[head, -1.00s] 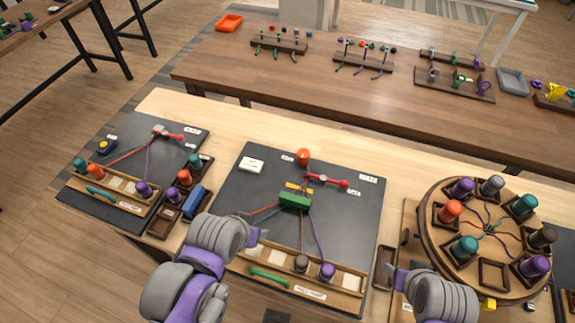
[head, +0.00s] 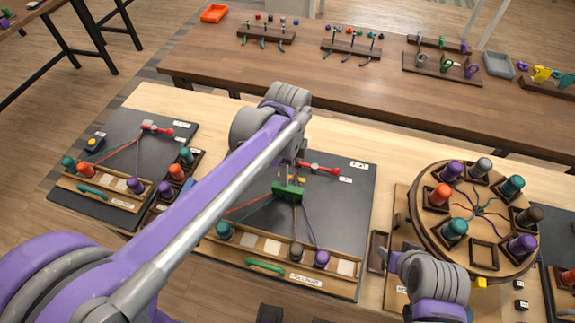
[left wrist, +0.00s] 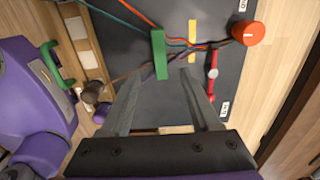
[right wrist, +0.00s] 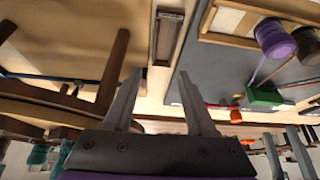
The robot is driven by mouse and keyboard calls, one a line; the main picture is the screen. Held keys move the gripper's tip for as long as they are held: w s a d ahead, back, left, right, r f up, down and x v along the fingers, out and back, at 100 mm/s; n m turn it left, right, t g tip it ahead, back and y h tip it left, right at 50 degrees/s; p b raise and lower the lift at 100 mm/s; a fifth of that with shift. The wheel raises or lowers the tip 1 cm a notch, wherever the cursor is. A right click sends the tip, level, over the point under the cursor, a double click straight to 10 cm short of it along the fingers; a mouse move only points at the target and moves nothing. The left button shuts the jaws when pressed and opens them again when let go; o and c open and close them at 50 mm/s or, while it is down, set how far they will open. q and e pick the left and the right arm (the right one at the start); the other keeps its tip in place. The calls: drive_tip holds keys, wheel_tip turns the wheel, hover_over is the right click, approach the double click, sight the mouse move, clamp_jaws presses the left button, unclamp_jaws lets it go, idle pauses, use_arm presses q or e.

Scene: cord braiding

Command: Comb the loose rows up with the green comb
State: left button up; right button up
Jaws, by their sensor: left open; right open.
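The green comb (head: 288,191) lies across the cords on the middle dark board (head: 345,215), just below the point where they gather. It also shows in the left wrist view (left wrist: 158,50) and the right wrist view (right wrist: 263,96). My left gripper (left wrist: 163,75) is open and empty above the board, its fingertips close to one end of the comb. I cannot tell whether they touch it. In the head view my left arm hides part of the board. Orange, teal, purple and dark cords (left wrist: 135,15) run under the comb. My right gripper (right wrist: 160,82) is open and empty, right of the board.
A red-ended clamp (head: 318,168) and an orange knob (left wrist: 250,33) stand near the comb. Teal (head: 224,231), brown (head: 297,251) and purple (head: 321,259) bobbins sit in the front tray. A round braiding stand (head: 412,215) is at right, another cord board (head: 112,160) at left.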

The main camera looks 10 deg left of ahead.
sight(288, 188)
use_arm(q)
wheel_tip(288, 188, down, 10)
drive_tip(key=shift+r+b, duration=0.1)
drive_tip(key=shift+b, duration=0.3)
clamp_jaws()
idle(0.5)
